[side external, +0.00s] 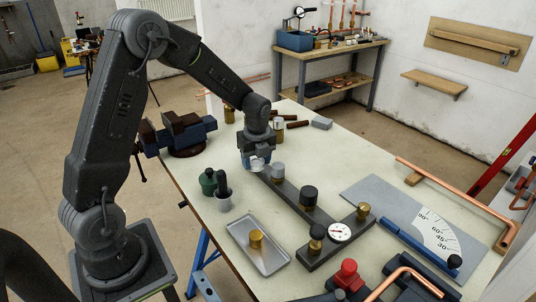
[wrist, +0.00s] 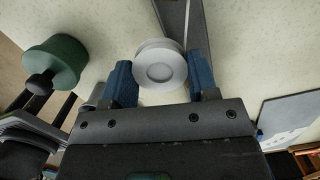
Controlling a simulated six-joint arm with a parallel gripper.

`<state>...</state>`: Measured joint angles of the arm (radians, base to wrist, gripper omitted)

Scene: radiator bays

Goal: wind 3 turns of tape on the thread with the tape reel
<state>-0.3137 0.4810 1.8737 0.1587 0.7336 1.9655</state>
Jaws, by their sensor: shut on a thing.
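The reel also shows pale under the fingers in the side view (side external: 257,165). The dark bar (side external: 288,194) carries several upright fittings, one grey-topped (side external: 278,171) close beside my gripper. I cannot tell which fitting bears the thread, or whether tape lies on it or the reel touches anything.
A green pot (side external: 208,182) and a grey cup with a black handle (side external: 223,190) stand left of my gripper. A metal tray (side external: 258,244) holds a brass piece. A blue vise (side external: 180,134) is behind left. A dial gauge (side external: 340,232) sits on the bar's cross-piece.

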